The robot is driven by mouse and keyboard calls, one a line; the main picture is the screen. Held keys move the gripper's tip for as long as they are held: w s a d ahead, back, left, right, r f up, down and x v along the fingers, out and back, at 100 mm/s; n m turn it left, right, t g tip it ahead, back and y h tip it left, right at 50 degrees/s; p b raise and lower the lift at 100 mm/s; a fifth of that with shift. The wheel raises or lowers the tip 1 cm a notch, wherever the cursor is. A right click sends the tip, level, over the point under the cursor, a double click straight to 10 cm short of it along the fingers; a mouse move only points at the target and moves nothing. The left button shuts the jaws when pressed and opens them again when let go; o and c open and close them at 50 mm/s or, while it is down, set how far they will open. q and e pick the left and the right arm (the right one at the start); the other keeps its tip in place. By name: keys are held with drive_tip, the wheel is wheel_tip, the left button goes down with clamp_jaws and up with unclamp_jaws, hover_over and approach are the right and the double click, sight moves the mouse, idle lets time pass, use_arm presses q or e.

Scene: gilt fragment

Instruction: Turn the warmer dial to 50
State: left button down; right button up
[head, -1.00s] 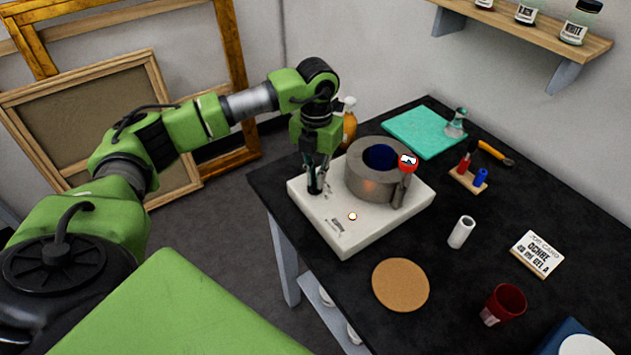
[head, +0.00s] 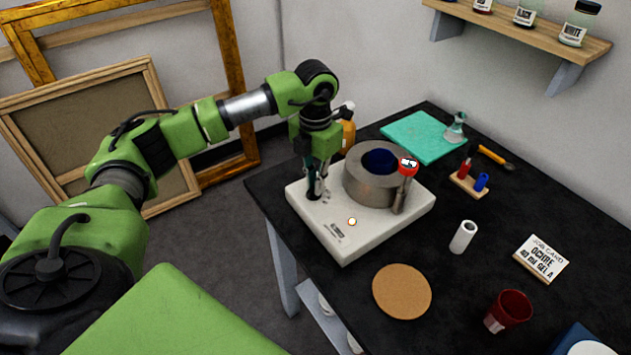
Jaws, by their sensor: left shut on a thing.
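The warmer is a white box (head: 347,243) with a grey metal cylinder (head: 370,186) on top, dark blue inside. A small round light (head: 352,222) shows on its top face, beside a small dark label. A red-rimmed gauge (head: 408,166) stands on a post at the cylinder's right side. My left gripper (head: 317,196) points down at the left part of the white box. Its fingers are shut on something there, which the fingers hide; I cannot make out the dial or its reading. My right gripper is not in view.
A cork disc (head: 402,291), a white tube (head: 463,237), a dark red cup (head: 508,310) and a job card (head: 541,259) stand on the black table. A teal mat (head: 424,136) and a small rack (head: 469,184) are farther back. An amber bottle (head: 348,136) stands behind my gripper.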

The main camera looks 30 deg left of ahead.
use_arm(q)
drive_tip(key=c, duration=2.2)
unclamp_jaws()
drive_tip(key=shift+r, duration=0.1)
drive_tip(key=shift+o, duration=0.2)
wheel_tip(320, 180, up, 12)
